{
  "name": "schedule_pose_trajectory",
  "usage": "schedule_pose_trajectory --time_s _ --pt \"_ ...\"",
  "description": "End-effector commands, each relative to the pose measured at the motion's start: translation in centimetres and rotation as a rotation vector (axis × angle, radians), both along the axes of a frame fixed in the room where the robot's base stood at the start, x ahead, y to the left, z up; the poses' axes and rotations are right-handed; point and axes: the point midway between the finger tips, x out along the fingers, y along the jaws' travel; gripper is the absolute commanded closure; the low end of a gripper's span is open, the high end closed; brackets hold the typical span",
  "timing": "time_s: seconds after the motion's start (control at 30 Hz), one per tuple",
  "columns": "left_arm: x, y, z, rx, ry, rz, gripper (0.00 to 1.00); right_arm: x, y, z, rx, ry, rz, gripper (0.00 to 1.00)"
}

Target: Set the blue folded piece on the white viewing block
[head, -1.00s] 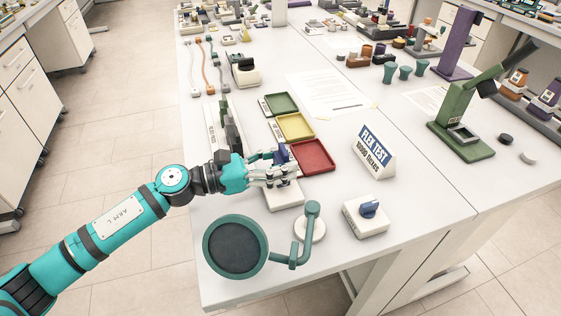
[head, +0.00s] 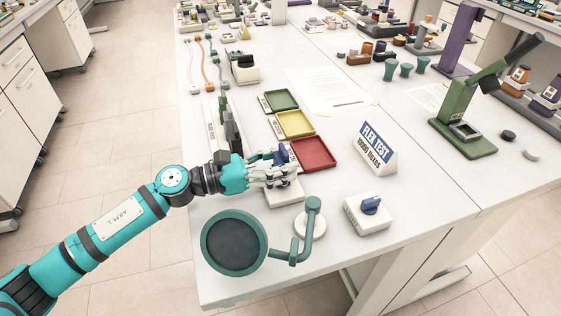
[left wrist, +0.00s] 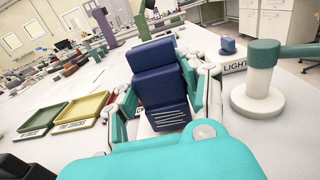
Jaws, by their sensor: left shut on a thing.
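The blue folded piece (head: 282,157) is dark blue and held between the fingers of my left gripper (head: 275,172). In the left wrist view the blue folded piece (left wrist: 160,85) stands up in stepped folds, with my shut left gripper (left wrist: 162,100) on both its sides. The white viewing block (head: 285,198) lies under the gripper near the table's front, partly hidden by the fingers. The piece is over the block; I cannot tell whether they touch. My right gripper is not in view.
A green-framed round magnifier (head: 234,243) on a white base stands in front of the block. A white box with a blue knob (head: 370,206) is to the right. Red (head: 313,153), yellow (head: 295,124) and green trays lie behind. A Flex Test sign (head: 374,148) stands right.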

Motion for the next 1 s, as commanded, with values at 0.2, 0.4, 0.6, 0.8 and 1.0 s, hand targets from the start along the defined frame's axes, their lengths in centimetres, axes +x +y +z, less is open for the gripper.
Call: schedule_pose_trajectory --time_s 0.2,0.4,0.6,0.8,1.0 --pt "0.0 0.0 -0.7 0.0 0.0 0.0 0.89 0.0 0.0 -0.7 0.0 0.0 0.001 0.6" --pt "0.0 0.0 -0.6 0.0 0.0 0.0 0.4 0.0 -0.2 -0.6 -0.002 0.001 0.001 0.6" --pt "0.0 0.0 -0.6 0.0 0.0 0.0 0.31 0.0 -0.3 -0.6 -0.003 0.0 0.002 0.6" --pt "-0.1 0.4 -0.7 0.001 0.001 0.001 0.31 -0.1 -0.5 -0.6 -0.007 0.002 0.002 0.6" --pt "-1.0 3.2 -0.8 0.002 0.003 0.002 0.31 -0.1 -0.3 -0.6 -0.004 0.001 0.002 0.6"
